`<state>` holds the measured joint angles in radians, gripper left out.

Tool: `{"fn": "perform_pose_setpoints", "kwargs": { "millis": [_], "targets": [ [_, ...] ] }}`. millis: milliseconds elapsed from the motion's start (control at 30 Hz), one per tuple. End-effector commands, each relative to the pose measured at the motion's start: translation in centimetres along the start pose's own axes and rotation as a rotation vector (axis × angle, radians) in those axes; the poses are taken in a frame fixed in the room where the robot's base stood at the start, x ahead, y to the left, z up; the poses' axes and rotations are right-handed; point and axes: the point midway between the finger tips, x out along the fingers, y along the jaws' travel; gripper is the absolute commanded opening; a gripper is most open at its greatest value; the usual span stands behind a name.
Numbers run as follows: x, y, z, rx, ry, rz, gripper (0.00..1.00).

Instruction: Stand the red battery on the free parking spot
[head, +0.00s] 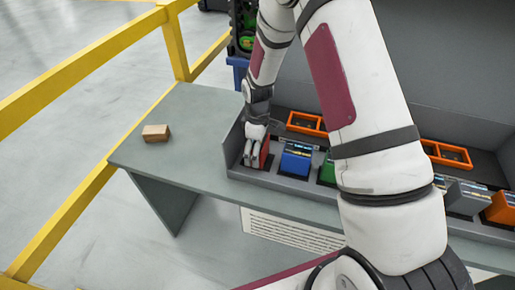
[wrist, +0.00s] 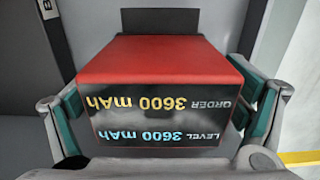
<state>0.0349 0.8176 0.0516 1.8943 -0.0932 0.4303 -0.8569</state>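The red battery (head: 265,154) stands at the left end of the grey tray (head: 238,147) on the bench, left of a blue battery (head: 296,158). My gripper (head: 256,153) comes down over it from above and partly hides it. In the wrist view the red battery (wrist: 160,62) fills the space between the fingers of my gripper (wrist: 162,115). The teal finger pads lie against both its sides, and its label reads 3600 mAh. I cannot tell whether its bottom touches the tray. I cannot make out a free parking spot; my arm hides the tray's middle.
A green battery (head: 327,172) shows partly beside my arm. A grey battery (head: 466,198) and an orange one (head: 502,208) stand at the right. Orange frames (head: 306,122) lie behind the row. A brown block (head: 156,133) lies on the bench's clear left part. Yellow rails (head: 80,63) run along the left.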

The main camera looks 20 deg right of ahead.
Motion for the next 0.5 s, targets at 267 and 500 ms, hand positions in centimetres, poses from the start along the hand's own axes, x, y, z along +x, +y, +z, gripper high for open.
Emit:
{"fn": "perform_pose_setpoints", "kwargs": {
  "millis": [267,500],
  "targets": [
    [-0.1,0.0,0.0,0.0,0.0,0.0,0.95],
    [-2.5,0.1,-0.1,0.0,0.003,0.004,0.95]
  ]
}}
